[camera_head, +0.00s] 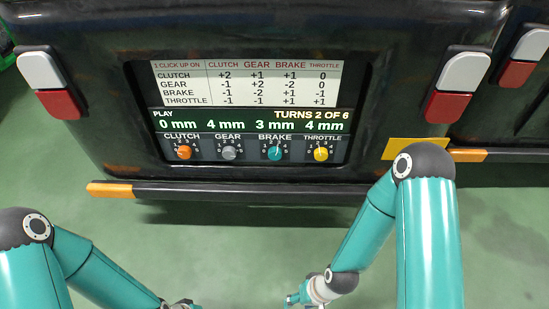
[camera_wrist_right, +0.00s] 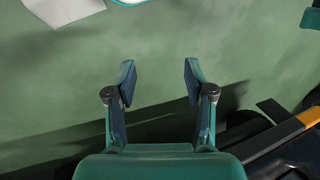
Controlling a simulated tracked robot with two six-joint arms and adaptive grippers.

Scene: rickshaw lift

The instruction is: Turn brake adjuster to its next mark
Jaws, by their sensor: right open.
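The brake adjuster (camera_head: 274,153) is a teal knob on the dark panel in the head view, third from left under the label BRAKE. Its pointer looks roughly upward; the exact mark is too small to read. The display (camera_head: 250,121) above reads TURNS 2 OF 6, with play of 0, 4, 3 and 4 mm. My right gripper (camera_head: 291,300) is low at the bottom edge, well below the panel. In the right wrist view its two fingers (camera_wrist_right: 160,75) are apart with nothing between them. My left gripper (camera_head: 183,306) is mostly cut off by the bottom edge.
Beside the brake knob are an orange clutch knob (camera_head: 183,152), a grey gear knob (camera_head: 228,153) and a yellow throttle knob (camera_head: 320,154). A dark bumper bar (camera_head: 240,193) with orange ends juts out below the panel. The green floor in front looks clear.

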